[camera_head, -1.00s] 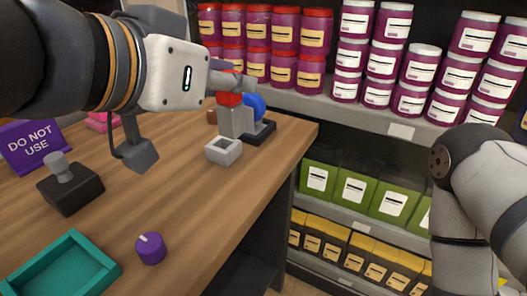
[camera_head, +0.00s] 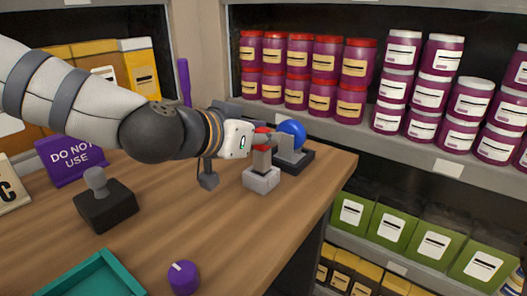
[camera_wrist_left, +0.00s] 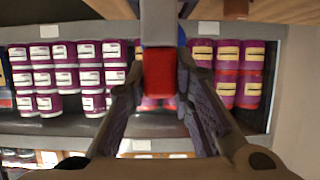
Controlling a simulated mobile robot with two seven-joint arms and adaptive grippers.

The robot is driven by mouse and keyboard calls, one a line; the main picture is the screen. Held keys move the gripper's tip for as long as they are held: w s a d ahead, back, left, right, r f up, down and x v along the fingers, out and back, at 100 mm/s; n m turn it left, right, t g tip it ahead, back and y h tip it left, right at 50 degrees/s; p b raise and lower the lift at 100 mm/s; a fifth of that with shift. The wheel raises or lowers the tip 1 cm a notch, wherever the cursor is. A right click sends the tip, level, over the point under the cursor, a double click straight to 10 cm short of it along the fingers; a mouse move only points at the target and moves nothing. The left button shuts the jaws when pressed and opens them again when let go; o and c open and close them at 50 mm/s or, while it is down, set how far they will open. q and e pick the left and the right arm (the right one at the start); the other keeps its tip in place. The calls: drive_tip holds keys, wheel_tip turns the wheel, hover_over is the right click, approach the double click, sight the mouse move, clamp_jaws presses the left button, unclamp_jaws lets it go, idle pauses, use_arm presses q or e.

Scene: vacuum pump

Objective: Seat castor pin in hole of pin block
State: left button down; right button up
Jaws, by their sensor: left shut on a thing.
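My left gripper (camera_head: 268,140) is shut on the castor pin (camera_head: 262,160), a grey shaft with a red part. In the left wrist view the red part of the castor pin (camera_wrist_left: 159,75) sits between the two fingers of the left gripper (camera_wrist_left: 160,88), and the grey shaft runs to the top edge. In the head view the pin looks upright, its lower end at the top of the light grey pin block (camera_head: 262,181) on the table. The hole is hidden, so I cannot tell how deep the pin sits. My right gripper is out of view.
A blue ball on a grey stand (camera_head: 292,135) is close behind the block. A black knob box (camera_head: 106,207), purple knob (camera_head: 184,277), teal tray (camera_head: 95,275) and purple sign (camera_head: 70,158) are on the wooden table (camera_head: 215,225). Shelves of jars stand behind.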

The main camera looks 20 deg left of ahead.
sight(255, 153)
use_arm(q)
drive_tip(key=f, duration=0.1)
drive_tip(key=f+b, duration=0.1)
drive_tip(key=f, duration=0.2)
drive_tip(key=shift+w+a+f, duration=0.15)
drive_tip(key=shift+w, duration=0.2)
drive_tip(key=shift+r, duration=0.3)
drive_tip(key=shift+f, duration=0.1)
drive_tip(key=c, duration=1.4)
unclamp_jaws()
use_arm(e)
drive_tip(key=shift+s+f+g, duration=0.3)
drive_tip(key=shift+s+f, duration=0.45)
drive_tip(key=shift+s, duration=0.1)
